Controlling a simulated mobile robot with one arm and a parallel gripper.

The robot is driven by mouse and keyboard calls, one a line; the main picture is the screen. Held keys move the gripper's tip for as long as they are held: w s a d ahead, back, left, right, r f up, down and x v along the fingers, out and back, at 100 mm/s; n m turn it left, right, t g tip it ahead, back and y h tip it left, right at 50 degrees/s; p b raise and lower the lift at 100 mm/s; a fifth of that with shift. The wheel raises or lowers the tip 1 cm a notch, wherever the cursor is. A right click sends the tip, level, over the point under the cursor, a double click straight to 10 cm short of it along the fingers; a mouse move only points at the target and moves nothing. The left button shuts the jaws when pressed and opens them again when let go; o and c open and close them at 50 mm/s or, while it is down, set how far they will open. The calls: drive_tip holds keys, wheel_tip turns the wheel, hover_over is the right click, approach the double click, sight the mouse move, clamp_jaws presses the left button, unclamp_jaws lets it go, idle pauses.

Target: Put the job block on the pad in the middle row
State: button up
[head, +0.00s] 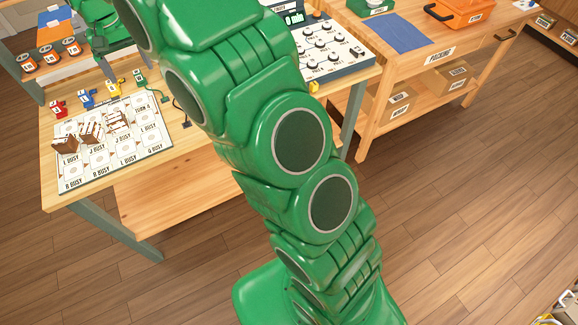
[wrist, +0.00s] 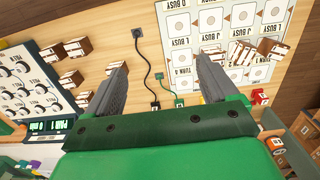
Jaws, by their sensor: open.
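The board of pads (head: 140,168) lies at the left of the bench, with rows of square pads and printed labels such as "BUSY". Several brown blocks with white faces (head: 90,132) stand on its left and back part; they also show on the board in the wrist view (wrist: 240,54). More such brown blocks (wrist: 78,47) stand on the wood beside a dial panel in the wrist view. I cannot tell which is the job block. My gripper (wrist: 161,62) is open, with nothing between its fingers, above the bench between the board and those blocks.
The dial panel (wrist: 25,90) stands at the left in the wrist view. A black cable (wrist: 146,65) and a green cable (wrist: 172,86) lie between the fingers. Small coloured items (head: 87,97) stand behind the board. A packing bench (head: 470,50) stands at the right.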

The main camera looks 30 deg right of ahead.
drive_tip(key=s+d+r, duration=0.5)
drive_tip(key=s+d, duration=0.3)
drive_tip(key=s, duration=0.3)
drive_tip(key=s+d+f, duration=0.1)
drive_tip(key=s+d, duration=0.2)
drive_tip(key=s, duration=0.8)
drive_tip(key=s+d, duration=0.4)
drive_tip(key=s, duration=0.8)
drive_tip(key=s+d+f+g, duration=0.1)
drive_tip(key=s+d, duration=0.3)
drive_tip(key=s, duration=0.8)
drive_tip(key=shift+d+f, duration=0.15)
drive_tip(key=shift+f, duration=0.2)
